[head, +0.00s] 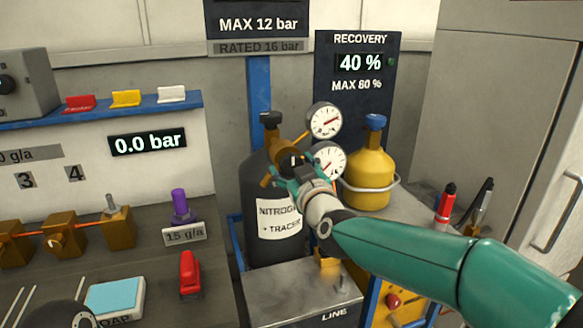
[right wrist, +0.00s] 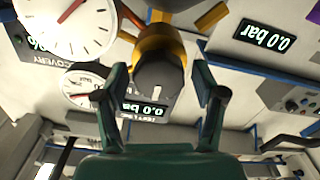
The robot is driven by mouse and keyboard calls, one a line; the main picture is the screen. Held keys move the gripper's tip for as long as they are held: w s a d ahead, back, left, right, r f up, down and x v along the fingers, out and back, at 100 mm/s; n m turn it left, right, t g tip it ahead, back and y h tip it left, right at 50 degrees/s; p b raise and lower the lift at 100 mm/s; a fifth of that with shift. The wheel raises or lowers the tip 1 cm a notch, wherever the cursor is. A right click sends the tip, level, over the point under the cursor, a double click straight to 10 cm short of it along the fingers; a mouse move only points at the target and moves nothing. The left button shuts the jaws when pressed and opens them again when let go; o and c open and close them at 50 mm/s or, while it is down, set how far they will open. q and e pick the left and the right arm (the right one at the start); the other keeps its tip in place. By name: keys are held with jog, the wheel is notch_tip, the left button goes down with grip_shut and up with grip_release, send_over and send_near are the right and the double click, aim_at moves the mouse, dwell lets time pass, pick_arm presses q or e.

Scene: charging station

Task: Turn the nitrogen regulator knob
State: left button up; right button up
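The dark nitrogen cylinder (head: 255,190) stands upright with a white label. A brass regulator (right wrist: 157,38) with an upper gauge (head: 323,120) and a lower gauge (head: 329,158) is at its top. The regulator's dark grey round knob (right wrist: 158,82) has a pale pointer mark. In the head view my arm and gripper largely cover the knob. My right gripper (right wrist: 160,88) is open, its two fingers on either side of the knob. A gap shows on both sides, so neither finger seems to touch it. My left gripper is not seen.
A yellow recovery cylinder (head: 370,178) stands right of the nitrogen cylinder. A display (head: 148,142) reads 0.0 bar. Left is a bench with brass valves (head: 60,240), a red tool (head: 190,275) and a purple-capped item (head: 181,207). A grey cabinet (head: 500,120) is at right.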

jog(key=c, duration=0.8)
jog(key=shift+a, duration=0.15)
jog(key=shift+c, duration=0.3)
jog(key=shift+f, duration=0.1)
